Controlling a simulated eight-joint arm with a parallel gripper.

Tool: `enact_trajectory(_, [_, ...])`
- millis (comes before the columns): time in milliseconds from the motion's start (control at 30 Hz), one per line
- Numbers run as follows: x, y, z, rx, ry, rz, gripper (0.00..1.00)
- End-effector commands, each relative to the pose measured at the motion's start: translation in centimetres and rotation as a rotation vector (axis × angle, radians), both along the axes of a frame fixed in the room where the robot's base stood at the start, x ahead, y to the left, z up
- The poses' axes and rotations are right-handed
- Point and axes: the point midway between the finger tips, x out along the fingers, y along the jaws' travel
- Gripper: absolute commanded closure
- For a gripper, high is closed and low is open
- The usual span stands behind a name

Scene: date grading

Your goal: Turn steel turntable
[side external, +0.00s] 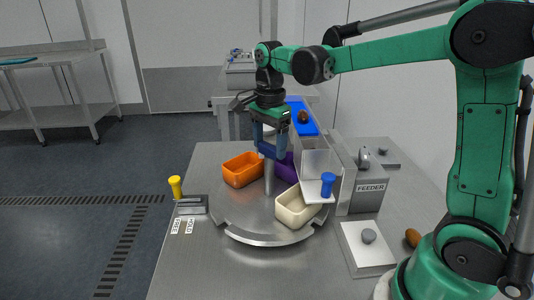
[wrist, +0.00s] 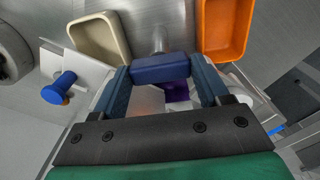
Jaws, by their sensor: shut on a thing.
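The round steel turntable (side external: 262,231) sits on the steel bench and carries an orange bin (side external: 242,170), a cream bin (side external: 296,207) and a purple bin (side external: 286,167), partly hidden. A steel post (side external: 269,178) stands upright on it, with a dark blue handle block (wrist: 160,69) at its top. My gripper (side external: 269,148) points down over the post, shut on the handle block. In the wrist view the block lies between the two fingers of my gripper (wrist: 163,78). The cream bin (wrist: 99,38) is left of it and the orange bin (wrist: 223,30) right.
A yellow-knobbed lever (side external: 175,187) stands at the turntable's left edge beside HOLD and FREE labels. The feeder (side external: 369,190) with a blue belt (side external: 304,118) and a blue-knobbed gate (side external: 328,184) crowds the right side. A brown date (side external: 413,237) lies near my base. The front bench is clear.

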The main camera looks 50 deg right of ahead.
Motion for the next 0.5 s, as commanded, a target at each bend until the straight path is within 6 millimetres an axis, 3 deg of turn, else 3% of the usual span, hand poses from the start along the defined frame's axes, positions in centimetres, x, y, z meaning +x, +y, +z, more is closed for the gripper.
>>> enact_trajectory(500, [0.01, -0.01, 0.00, 0.002, 0.001, -0.255, 1.00])
